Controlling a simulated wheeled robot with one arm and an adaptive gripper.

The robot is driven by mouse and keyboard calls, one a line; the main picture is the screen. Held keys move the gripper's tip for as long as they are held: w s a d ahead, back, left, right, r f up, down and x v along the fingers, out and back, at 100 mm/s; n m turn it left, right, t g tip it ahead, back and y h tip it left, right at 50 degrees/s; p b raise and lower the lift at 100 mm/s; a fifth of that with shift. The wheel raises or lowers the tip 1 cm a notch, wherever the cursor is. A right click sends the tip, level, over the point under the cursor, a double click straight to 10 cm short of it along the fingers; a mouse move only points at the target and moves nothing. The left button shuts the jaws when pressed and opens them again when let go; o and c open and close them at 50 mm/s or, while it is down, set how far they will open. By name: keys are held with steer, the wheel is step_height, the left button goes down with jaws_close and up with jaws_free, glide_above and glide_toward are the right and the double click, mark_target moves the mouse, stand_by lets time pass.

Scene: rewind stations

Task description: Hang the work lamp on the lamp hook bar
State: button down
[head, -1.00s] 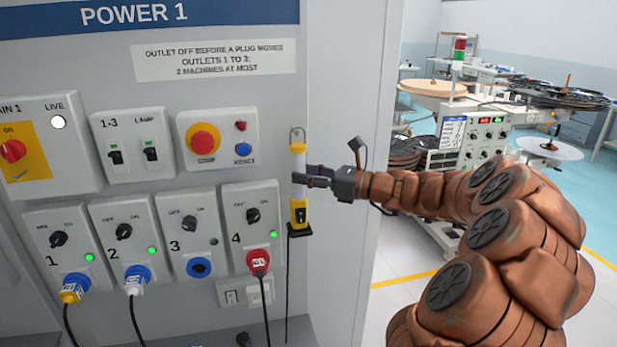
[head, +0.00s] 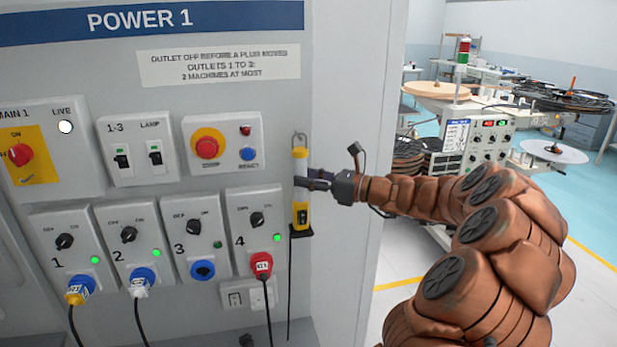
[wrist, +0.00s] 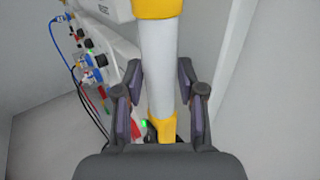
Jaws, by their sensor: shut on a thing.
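The work lamp (head: 300,164) is a slim upright stick with a yellow top, a white tube, a yellow lower body with a black switch, and a wire loop at its top. It is in front of the grey panel, near its right edge. My gripper (head: 308,183) comes from the right and is shut on the lamp's middle. In the wrist view the white tube of the lamp (wrist: 158,70) runs between the two fingers (wrist: 160,103). A dark ledge or base shows at the lamp's foot. I cannot make out the lamp hook bar, or whether the loop hangs on anything.
The POWER 1 panel (head: 225,120) carries switches, a red stop button (head: 206,147) and numbered outlets with plugs, such as the red plug (head: 261,264). A black cable (head: 289,290) hangs below the lamp. Open floor and a rewind machine (head: 475,140) are to the right.

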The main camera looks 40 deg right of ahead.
stand_by(0.4)
steer(key=c, duration=0.6)
jaws_free()
steer(key=v, duration=1.2)
